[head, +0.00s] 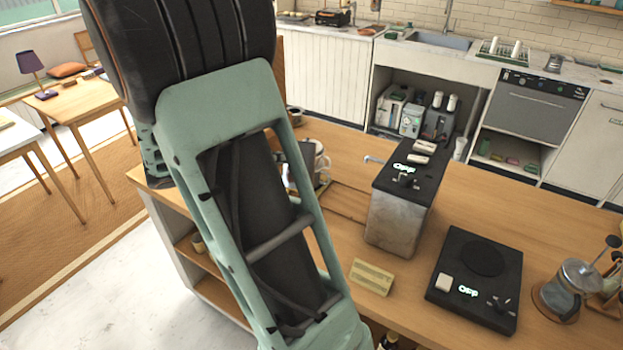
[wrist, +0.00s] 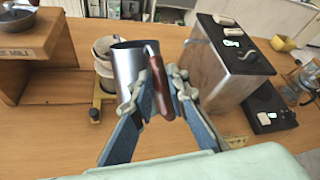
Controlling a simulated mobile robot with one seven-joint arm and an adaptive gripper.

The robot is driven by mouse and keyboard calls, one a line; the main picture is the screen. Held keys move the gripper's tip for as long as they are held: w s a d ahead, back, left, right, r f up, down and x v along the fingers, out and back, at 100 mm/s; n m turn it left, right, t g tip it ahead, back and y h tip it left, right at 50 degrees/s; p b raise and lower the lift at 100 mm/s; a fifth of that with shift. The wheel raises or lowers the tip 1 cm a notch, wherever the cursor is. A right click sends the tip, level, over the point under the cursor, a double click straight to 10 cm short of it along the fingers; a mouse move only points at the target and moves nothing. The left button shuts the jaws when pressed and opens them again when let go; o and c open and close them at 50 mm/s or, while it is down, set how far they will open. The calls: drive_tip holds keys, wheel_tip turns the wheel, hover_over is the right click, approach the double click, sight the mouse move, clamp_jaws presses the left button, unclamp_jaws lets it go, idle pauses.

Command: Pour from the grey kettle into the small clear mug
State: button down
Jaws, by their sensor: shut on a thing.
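The grey kettle (wrist: 126,64), a metal vessel with a reddish-brown handle (wrist: 157,82), is in the middle of the wrist view. My gripper (wrist: 163,88) is shut on the handle, with one blue finger on each side of it. The kettle looks nearly upright; whether it touches anything beneath it is not clear. Just behind and left of it are pale vessels (wrist: 103,48) at a stand with a yellow base (wrist: 97,104). I cannot tell whether one is the small clear mug, as the kettle partly covers them. In the head view my arm hides the gripper and most of this area.
A metal-sided machine with a black top (head: 398,210) stands close to the right of the kettle. A black hot plate (head: 478,272), a small card (head: 371,277) and a glass press (head: 570,285) are further right. A wooden shelf with a bowl (wrist: 30,22) is at left.

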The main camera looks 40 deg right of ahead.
drive_tip(key=shift+a+f+h+b, duration=0.1)
drive_tip(key=shift+f+h+b, duration=0.3)
drive_tip(key=shift+f+b, duration=0.85)
drive_tip(key=shift+r+m+b, duration=0.1)
drive_tip(key=shift+m+b, duration=0.2)
drive_tip(key=shift+b, duration=0.65)
drive_tip(key=shift+s+a+f+t+h+b, duration=0.1)
drive_tip(key=shift+f+t+h+b, duration=0.2)
drive_tip(key=shift+f+h+b, duration=1)
drive_tip(key=shift+s+f+m+y+b, duration=0.1)
drive_tip(key=shift+f+m+y+b, duration=0.25)
drive_tip(key=shift+b, duration=1.35)
drive_tip(key=shift+a+f+b, duration=0.1)
drive_tip(key=shift+f+b, duration=0.1)
drive_tip(key=shift+b, duration=0.4)
drive_tip(key=shift+f+m+b, duration=0.25)
drive_tip(key=shift+f+b, duration=0.4)
drive_tip(key=shift+b, duration=0.55)
drive_tip(key=shift+a+f+h+b, duration=0.1)
drive_tip(key=shift+f+h+b, duration=0.25)
drive_tip(key=shift+h+b, duration=0.25)
drive_tip(key=shift+s+a+f+m+t+h+b, duration=0.15)
drive_tip(key=shift+f+m+t+h+b, duration=0.25)
drive_tip(key=shift+f+b, duration=0.95)
drive_tip(key=shift+r+b, duration=0.35)
drive_tip(key=shift+r, duration=0.15)
